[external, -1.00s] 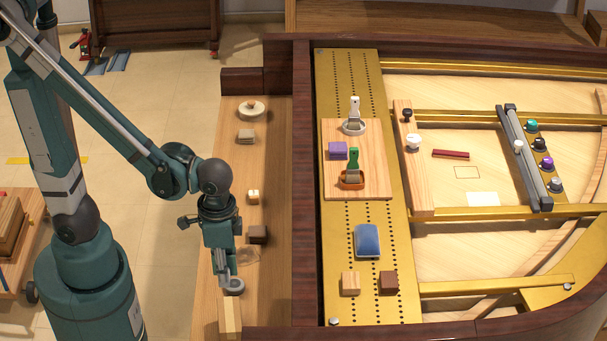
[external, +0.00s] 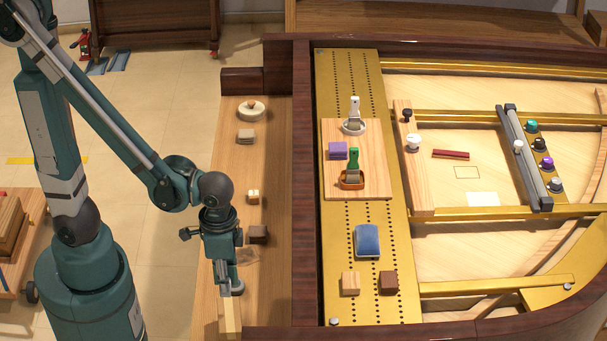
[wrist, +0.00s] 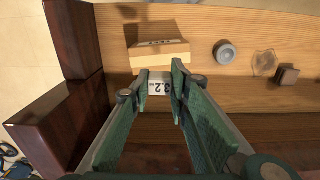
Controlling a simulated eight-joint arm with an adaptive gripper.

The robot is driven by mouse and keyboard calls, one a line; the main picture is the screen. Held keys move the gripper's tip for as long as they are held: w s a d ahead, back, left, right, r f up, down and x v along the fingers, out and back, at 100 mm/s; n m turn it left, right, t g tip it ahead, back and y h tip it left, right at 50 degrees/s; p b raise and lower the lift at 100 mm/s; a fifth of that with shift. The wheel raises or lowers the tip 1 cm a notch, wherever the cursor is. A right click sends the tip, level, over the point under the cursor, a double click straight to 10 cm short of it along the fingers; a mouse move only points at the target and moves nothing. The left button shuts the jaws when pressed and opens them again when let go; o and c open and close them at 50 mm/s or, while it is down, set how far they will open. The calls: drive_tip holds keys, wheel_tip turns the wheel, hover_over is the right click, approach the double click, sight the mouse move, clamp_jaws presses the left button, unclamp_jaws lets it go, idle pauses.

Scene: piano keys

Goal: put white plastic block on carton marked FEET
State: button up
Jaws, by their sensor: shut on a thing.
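My gripper (wrist: 162,72) points down over the front end of the wooden strip. In the wrist view its fingers are closed on a small white block (wrist: 160,89) with dark "3.2" print, seen between the fingertips. In the external view my gripper (external: 234,288) hides the block. A pale tan carton (wrist: 160,54) with small dark lettering, too small to read, lies just beyond the fingertips. It also shows at the strip's front end in the external view (external: 231,318).
In the wrist view a round grey piece (wrist: 225,51), a clear flat piece (wrist: 264,63) and a dark wooden block (wrist: 287,75) lie to the right. Dark wooden posts (wrist: 72,38) rise on the left. The piano's dark rim (external: 302,200) borders the strip.

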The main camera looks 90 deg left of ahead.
drive_tip(key=b, duration=0.1)
hover_over(229, 315)
drive_tip(key=shift+a+f, duration=0.1)
drive_tip(key=shift+f, duration=2)
drive_tip(key=shift+f+b, duration=0.75)
drive_tip(key=shift+f, duration=1.3)
drive_tip(key=shift+f, duration=0.2)
drive_tip(key=o, duration=0.7)
drive_tip(key=shift+r, duration=0.2)
drive_tip(key=shift+r+p, duration=1.8)
drive_tip(key=shift+r, duration=4.2)
